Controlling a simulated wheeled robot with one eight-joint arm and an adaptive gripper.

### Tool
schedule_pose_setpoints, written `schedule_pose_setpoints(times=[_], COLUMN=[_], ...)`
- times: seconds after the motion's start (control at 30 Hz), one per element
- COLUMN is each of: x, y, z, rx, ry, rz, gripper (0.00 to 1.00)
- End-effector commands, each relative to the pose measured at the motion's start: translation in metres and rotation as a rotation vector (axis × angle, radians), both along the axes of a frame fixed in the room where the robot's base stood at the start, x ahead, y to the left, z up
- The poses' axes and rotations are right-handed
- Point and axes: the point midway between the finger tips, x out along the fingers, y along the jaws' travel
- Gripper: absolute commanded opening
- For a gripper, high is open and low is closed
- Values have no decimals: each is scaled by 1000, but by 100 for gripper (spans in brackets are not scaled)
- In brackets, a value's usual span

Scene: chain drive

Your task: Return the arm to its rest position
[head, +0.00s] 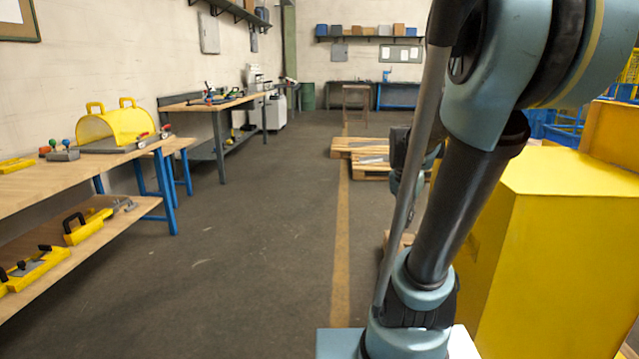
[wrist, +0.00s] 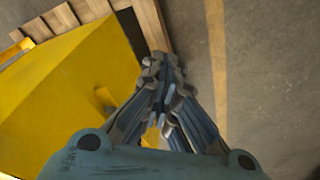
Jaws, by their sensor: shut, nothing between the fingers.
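My arm (head: 465,205) fills the right side of the head view, its lower link rising from the base and bending over at the top. In the wrist view my gripper (wrist: 163,68) points down at the floor, with its fingertips together and nothing between them. In the head view the gripper is mostly hidden behind my arm, so its tips cannot be made out there.
A yellow block-like housing (head: 560,260) stands close on the right; it also fills the left of the wrist view (wrist: 70,90). Wooden pallets (head: 365,150) lie ahead. A workbench (head: 60,175) with a yellow guard (head: 110,127) stands left. The middle floor is clear.

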Motion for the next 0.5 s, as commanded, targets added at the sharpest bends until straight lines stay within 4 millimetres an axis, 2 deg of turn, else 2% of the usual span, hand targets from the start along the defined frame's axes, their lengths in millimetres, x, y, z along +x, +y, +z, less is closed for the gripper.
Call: schedule_pose_setpoints(times=[0.1,0.5], x=[-26,-100], y=[14,54], z=[-6,-39], rx=[9,35], ry=[1,-5], rz=[104,456], gripper=[0,0])
